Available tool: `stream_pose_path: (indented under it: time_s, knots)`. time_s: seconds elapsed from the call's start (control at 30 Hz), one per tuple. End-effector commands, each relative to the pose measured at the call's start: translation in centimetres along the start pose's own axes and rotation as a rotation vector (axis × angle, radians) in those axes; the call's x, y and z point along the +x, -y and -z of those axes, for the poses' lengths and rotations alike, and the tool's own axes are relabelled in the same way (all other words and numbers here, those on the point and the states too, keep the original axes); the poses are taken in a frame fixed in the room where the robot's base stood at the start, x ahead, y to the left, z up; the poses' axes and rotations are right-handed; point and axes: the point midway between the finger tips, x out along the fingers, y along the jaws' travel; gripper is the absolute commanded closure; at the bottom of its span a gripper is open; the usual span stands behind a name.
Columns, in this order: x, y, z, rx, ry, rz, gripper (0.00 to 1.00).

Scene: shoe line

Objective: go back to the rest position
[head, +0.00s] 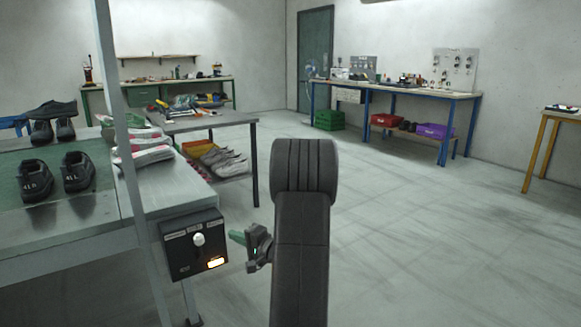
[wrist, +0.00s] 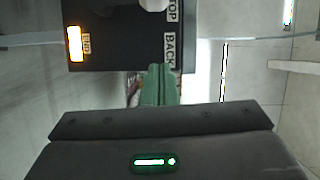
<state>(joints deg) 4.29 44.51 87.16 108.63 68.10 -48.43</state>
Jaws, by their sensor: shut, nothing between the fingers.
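My gripper (head: 236,236) is shut and empty, its green fingers pointing left at the black control box (head: 192,246). The closed fingers also show in the wrist view (wrist: 160,82), just below the control box (wrist: 120,50) in that picture. I cannot tell whether the fingertips touch the box or stop just short. The box has a white knob (head: 199,240) and a lit orange-white lamp (head: 216,262). Labels sit beside them, and "BACK" is readable in the wrist view. My dark arm fills the middle of the head view and hides the floor behind it.
A work table (head: 180,190) with a metal post (head: 121,130) stands at left, bearing black shoes (head: 77,172) and lighter shoes. Another table (head: 205,122) with tools stands behind it. Benches line the far walls. The floor (head: 420,240) at right is clear.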

Motion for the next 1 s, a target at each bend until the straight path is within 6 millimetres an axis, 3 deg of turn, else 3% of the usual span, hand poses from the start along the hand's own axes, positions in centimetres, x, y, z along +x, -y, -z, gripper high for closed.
stream_pose_path:
  time_s: [0.1,0.3,0.6,1.0]
  knots:
    - [2.6,-0.2,-0.1,-0.002,0.003,0.000,1.00]
    - [5.5,0.2,-1.0,0.001,0.001,0.000,1.00]
    - [6.2,0.0,-2.5,0.001,-0.005,0.000,1.00]
    - [6.1,-0.1,-2.3,0.004,-0.005,0.002,1.00]
